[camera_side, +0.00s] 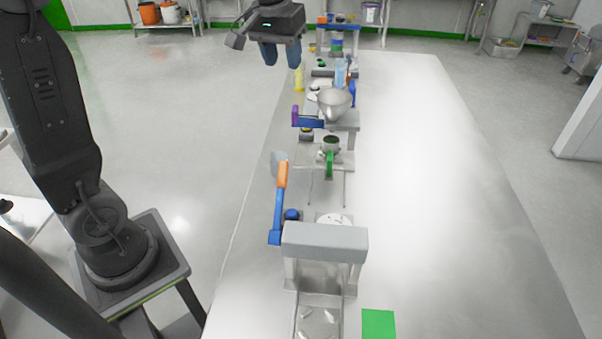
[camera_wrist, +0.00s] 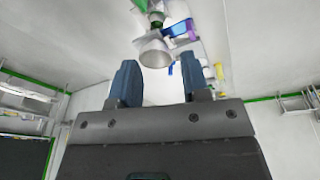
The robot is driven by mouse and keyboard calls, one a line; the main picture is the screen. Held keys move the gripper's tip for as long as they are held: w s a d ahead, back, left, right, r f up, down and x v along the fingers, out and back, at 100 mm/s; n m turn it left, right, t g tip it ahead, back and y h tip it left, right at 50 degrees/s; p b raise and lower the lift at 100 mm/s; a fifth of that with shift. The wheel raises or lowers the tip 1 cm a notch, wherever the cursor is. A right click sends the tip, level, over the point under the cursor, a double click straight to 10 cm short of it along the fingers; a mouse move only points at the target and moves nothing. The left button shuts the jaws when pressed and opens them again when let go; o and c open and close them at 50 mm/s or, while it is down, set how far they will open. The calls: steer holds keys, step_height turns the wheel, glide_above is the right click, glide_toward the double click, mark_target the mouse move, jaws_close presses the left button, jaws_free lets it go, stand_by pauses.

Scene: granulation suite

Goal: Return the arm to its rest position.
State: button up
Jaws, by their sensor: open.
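My gripper (camera_side: 281,52) is at the top middle of the side view, raised above the far left edge of the long table. Its two blue fingers point down and stand apart, with nothing between them. In the wrist view my gripper (camera_wrist: 158,84) also shows its two blue fingers spread, with empty space between. A metal funnel-shaped bowl (camera_wrist: 154,51) appears beyond the fingertips, apart from them.
The long table (camera_side: 440,200) carries a line of equipment. A metal bowl (camera_side: 333,103), a green-handled vessel (camera_side: 330,160), an orange-and-blue tool (camera_side: 279,205) and a grey-topped stand (camera_side: 325,238) sit along it. A green square (camera_side: 378,324) lies near the front. The table's right half is clear.

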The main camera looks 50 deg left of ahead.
steer(key=s+d+f+m+t, duration=0.1)
steer(key=s+d, duration=0.3)
steer(key=s, duration=0.6)
steer(key=s+d+f+m+t, duration=0.2)
steer(key=s+d+f+m, duration=0.2)
steer(key=s, duration=0.6)
steer(key=shift+d, duration=0.35)
